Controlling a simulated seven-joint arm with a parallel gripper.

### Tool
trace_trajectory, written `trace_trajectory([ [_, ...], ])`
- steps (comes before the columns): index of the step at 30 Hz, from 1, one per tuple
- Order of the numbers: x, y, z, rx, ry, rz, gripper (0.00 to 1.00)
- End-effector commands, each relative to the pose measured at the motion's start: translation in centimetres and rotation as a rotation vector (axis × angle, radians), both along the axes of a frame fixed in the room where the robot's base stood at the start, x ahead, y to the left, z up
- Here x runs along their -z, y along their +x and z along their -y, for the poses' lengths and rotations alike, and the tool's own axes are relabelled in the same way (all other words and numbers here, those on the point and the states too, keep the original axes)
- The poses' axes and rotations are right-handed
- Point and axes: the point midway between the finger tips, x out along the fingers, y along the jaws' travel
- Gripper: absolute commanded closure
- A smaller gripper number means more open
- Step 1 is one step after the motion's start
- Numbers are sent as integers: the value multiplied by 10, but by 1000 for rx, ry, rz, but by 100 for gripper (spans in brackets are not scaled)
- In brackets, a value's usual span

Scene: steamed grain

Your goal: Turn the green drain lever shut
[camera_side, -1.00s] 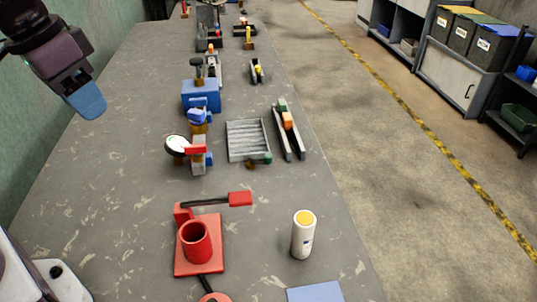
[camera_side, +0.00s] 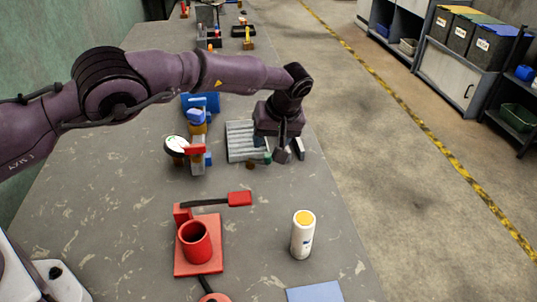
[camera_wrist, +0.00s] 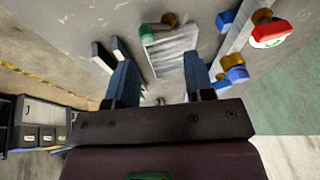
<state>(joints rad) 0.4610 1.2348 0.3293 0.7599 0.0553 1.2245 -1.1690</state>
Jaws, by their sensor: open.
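The green drain lever (camera_side: 267,157) is a small green knob at the near right corner of the grey ribbed tray (camera_side: 240,141). It also shows beyond the fingertips at the tray's corner in the wrist view (camera_wrist: 147,30). My gripper (camera_wrist: 159,61) is open, its two blue fingers apart with the tray showing between and beyond them. No thing is held. In the side view my wrist covers the tray's right part, and the fingertips cannot be made out clearly. Whether a finger touches the tray cannot be told.
A two-rail chute (camera_side: 299,148) lies right of the tray, mostly hidden by my wrist. A brown knob (camera_side: 250,165) is at the tray's near edge. A red-and-blue fixture (camera_side: 197,155) stands to the left. A red stand (camera_side: 198,262) and white bottle (camera_side: 303,235) are nearer.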

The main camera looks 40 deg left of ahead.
Motion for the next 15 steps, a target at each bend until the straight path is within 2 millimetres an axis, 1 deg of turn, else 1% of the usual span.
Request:
trace_trajectory([
  [1, 0, 8, 6, -54, 4, 47, 51],
  [2, -6, 12, 8, -98, 1, 82, 51],
  [3, -16, 18, 13, -152, -10, 127, 51],
  [4, -24, 21, 15, -189, -18, 155, 51],
  [6, -30, 22, 17, -267, -28, 188, 51],
  [9, -29, 19, 15, -345, -28, 202, 51],
  [11, -27, 19, 15, -368, -30, 209, 51],
  [15, -15, 20, 10, -376, -30, 210, 51],
])
